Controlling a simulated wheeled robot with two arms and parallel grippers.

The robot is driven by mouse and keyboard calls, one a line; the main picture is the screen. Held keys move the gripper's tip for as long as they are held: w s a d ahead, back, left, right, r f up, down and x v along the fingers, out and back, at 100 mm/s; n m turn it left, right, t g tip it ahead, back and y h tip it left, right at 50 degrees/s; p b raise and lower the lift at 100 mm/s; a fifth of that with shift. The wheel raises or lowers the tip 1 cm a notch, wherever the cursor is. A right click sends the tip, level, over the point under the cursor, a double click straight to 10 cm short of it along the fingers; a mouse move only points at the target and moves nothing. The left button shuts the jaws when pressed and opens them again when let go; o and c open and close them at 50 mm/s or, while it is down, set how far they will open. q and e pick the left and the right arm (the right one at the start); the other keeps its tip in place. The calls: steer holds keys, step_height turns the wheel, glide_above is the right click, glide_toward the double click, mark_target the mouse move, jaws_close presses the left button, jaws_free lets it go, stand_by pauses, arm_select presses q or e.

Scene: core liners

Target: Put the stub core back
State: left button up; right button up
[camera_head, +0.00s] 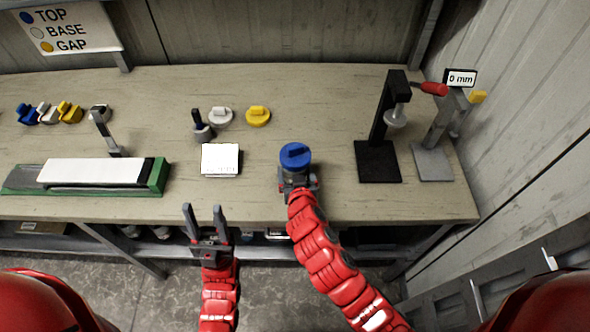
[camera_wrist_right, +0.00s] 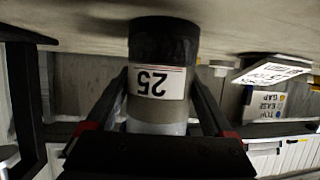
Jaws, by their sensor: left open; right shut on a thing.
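My right gripper (camera_head: 297,182) is shut on an upright cylinder near the table's front edge. In the head view a blue cap (camera_head: 295,156) covers its top and hides most of it. In the right wrist view, which is upside down, the cylinder (camera_wrist_right: 163,110) shows a dark end band, a grey body and a label reading 25. Its dark end is at or close to the tabletop; I cannot tell if it touches. My left gripper (camera_head: 205,211) is open and empty, in front of the table edge. I cannot tell whether the held cylinder is the stub core.
A green tray (camera_head: 158,178) with a long white piece is at left. A white card (camera_head: 220,159), a white cap (camera_head: 220,117), a yellow cap (camera_head: 257,116) and a small dark post (camera_head: 198,121) stand mid-table. A black stand (camera_head: 378,160) and a 0 mm gauge (camera_head: 461,78) are at right.

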steer(key=o, duration=1.1)
steer(key=shift+r, duration=0.15)
steer(key=shift+s, duration=0.25)
steer(key=b+v, duration=0.2)
steer(key=v, duration=0.6)
steer(key=shift+s, duration=0.25)
steer(key=p+v, duration=0.3)
steer(key=shift+d+r, duration=0.15)
